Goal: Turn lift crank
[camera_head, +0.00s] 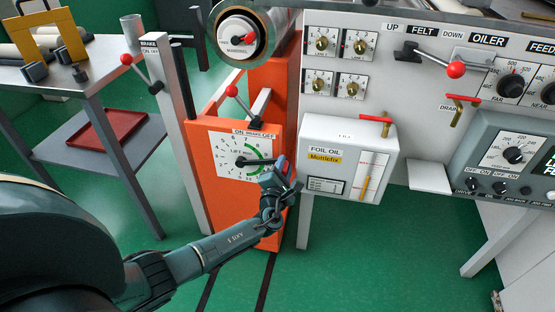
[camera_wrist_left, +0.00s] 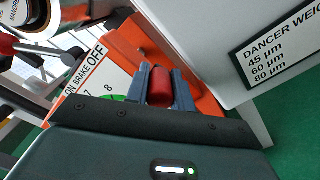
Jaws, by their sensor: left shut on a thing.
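The lift crank is on the orange housing (camera_head: 206,190). Its dark arm (camera_head: 258,160) reaches right from the middle of the white LIFT dial (camera_head: 226,146), roughly level. My left gripper (camera_head: 281,172) is at the outer end of this arm, in front of the housing's right edge. In the left wrist view its two fingers are shut on the red crank handle (camera_wrist_left: 161,86), one on each side. The fingers hide most of the handle in the head view. My right gripper is not in view.
A white FOIL OIL box (camera_head: 348,160) stands out close to the right of my left gripper. A red-knobbed brake lever (camera_head: 232,91) is above the dial, and the mandrel roll (camera_head: 238,36) is higher. A grey table (camera_head: 100,75) is at left. Green floor lies below.

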